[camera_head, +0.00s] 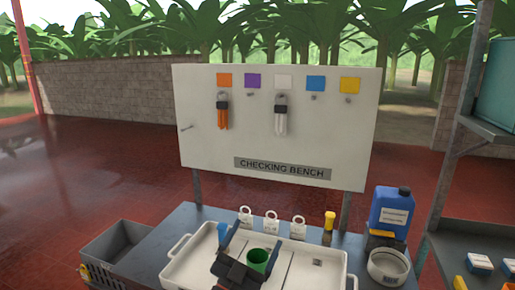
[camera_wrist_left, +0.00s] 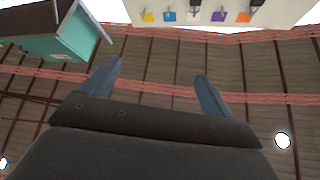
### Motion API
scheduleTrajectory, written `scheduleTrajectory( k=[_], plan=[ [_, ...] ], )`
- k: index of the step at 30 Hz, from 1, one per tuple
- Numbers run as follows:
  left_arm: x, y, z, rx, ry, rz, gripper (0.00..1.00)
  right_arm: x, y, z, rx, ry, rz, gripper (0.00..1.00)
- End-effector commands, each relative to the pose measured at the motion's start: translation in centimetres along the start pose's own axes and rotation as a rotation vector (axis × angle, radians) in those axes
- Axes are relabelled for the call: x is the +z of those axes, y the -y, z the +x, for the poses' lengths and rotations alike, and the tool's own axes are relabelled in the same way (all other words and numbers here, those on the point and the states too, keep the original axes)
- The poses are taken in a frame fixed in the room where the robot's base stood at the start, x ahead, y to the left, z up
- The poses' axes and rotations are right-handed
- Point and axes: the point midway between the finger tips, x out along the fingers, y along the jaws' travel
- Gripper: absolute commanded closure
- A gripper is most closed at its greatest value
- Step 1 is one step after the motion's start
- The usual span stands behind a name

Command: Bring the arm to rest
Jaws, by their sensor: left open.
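My left gripper (camera_head: 233,232) is low in the middle of the head view, over the white tray (camera_head: 187,262). Its two bluish fingers stand apart with nothing between them. In the left wrist view the same gripper (camera_wrist_left: 157,80) shows both fingers spread and empty. A green cup (camera_head: 259,259) is in the tray area just right of the gripper, partly hidden by it. I cannot tell how high the gripper is above the tray. My right gripper is not in view.
A white board marked CHECKING BENCH (camera_head: 282,168) stands behind, with orange (camera_head: 222,112) and white (camera_head: 281,120) hanging bundles. A blue jug (camera_head: 391,211) and white round container (camera_head: 388,267) stand at right. A grey crate (camera_head: 118,248) is at left, a shelf rack (camera_head: 463,130) at right.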

Motion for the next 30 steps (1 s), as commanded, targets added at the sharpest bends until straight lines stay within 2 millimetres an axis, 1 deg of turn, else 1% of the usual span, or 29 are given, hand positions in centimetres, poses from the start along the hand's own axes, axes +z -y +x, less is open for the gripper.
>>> scheduleTrajectory(
  k=[1,2,3,5,6,8,9,11,12,14,15,17,18,21,24,27,30],
  plan=[
    [1.7,0.9,-1.3,-0.048,0.082,-0.021,0.14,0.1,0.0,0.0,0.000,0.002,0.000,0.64],
    [2.7,1.5,-2.1,-0.077,0.133,-0.029,0.14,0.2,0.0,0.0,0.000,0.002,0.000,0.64],
    [4.1,2.2,-3.3,-0.112,0.204,-0.043,0.14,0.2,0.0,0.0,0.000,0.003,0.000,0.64],
    [6.2,3.1,-5.2,-0.159,0.311,-0.063,0.14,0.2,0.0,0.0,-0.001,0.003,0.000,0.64],
    [7.6,3.6,-6.7,-0.187,0.384,-0.075,0.14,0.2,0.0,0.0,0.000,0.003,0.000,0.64],
    [9.6,4.1,-9.1,-0.222,0.497,-0.093,0.14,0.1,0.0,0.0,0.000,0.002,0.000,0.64],
    [10.9,4.4,-10.9,-0.242,0.573,-0.106,0.14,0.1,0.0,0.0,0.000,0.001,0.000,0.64],
    [12.6,4.6,-13.7,-0.265,0.689,-0.126,0.14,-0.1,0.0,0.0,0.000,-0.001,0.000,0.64],
    [13.6,4.6,-15.6,-0.276,0.765,-0.140,0.14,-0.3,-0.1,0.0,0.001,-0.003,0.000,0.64],
    [15.1,4.5,-18.8,-0.287,0.884,-0.159,0.14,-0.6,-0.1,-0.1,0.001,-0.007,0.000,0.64],
    [15.9,4.3,-20.9,-0.290,0.963,-0.173,0.14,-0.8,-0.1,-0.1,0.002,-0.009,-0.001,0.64],
    [16.9,3.9,-24.2,-0.288,1.080,-0.196,0.14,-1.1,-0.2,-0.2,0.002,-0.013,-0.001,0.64],
    [17.4,3.6,-26.5,-0.284,1.158,-0.211,0.14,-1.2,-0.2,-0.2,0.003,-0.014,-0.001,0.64],
    [18.1,2.5,-31.8,-0.257,1.336,-0.248,0.14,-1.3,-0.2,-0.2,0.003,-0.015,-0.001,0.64],
    [18.1,1.6,-35.6,-0.228,1.465,-0.278,0.14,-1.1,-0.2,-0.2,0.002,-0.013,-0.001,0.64],
    [17.9,0.8,-38.6,-0.198,1.563,-0.304,0.14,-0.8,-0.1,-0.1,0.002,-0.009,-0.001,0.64],
    [17.5,0.1,-41.1,-0.168,1.643,-0.325,0.14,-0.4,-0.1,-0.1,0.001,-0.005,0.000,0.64]
  ],
)
